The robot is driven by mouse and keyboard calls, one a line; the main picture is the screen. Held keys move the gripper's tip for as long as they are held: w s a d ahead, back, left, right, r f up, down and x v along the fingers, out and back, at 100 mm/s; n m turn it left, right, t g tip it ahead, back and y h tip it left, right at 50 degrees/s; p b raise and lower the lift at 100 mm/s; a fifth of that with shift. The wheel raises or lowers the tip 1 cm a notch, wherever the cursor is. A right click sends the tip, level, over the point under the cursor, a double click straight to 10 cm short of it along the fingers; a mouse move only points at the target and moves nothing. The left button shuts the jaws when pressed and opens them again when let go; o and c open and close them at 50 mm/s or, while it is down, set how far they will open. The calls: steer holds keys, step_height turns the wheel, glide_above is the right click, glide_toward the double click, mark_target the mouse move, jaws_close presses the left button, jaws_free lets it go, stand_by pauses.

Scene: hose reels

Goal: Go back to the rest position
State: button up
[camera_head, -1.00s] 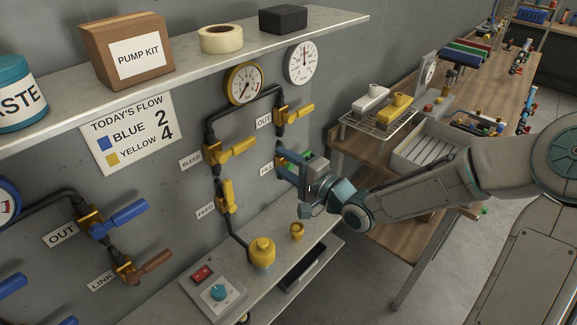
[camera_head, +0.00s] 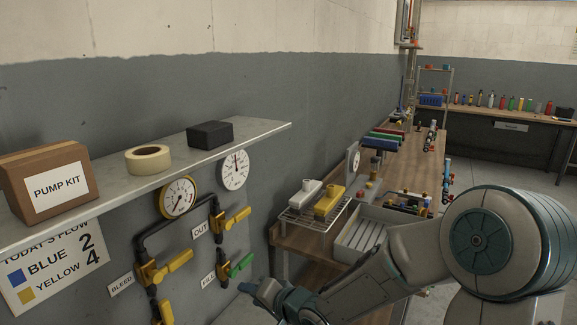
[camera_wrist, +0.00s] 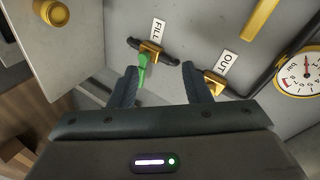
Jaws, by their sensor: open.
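My gripper (camera_wrist: 160,78) is open and empty, with its two dark fingers apart in the wrist view. The valve with the green handle (camera_head: 241,265) is on the wall beside the FILL label (camera_head: 208,278). In the wrist view the green handle (camera_wrist: 142,70) shows beyond the fingers, apparently apart from them. The yellow OUT valve handle (camera_head: 238,217) is above it.
A shelf (camera_head: 252,138) on the wall bears a pump kit box (camera_head: 45,185), a tape roll and a black block. A wooden workbench (camera_head: 300,240) with a wire rack and a tray stands to the right. Grey floor (camera_head: 490,165) is open at the far right.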

steer(key=s+d+r+n+g+h, duration=0.1)
steer(key=s+d+h, duration=0.1)
steer(key=d+h, duration=0.45)
steer(key=s+d+n+h, duration=0.1)
steer(key=s+d+h, duration=0.15)
steer(key=d, duration=0.75)
steer(key=s+d+r+g, duration=0.2)
steer(key=s+d+r, duration=0.1)
steer(key=s, duration=0.5)
steer(key=s+d+r+n+g+h, duration=0.1)
steer(key=s+d+r+g, duration=0.1)
steer(key=s, duration=0.6)
steer(key=shift+s+d+r, duration=0.3)
steer(key=shift+d+r, duration=0.35)
steer(key=shift+d, duration=0.55)
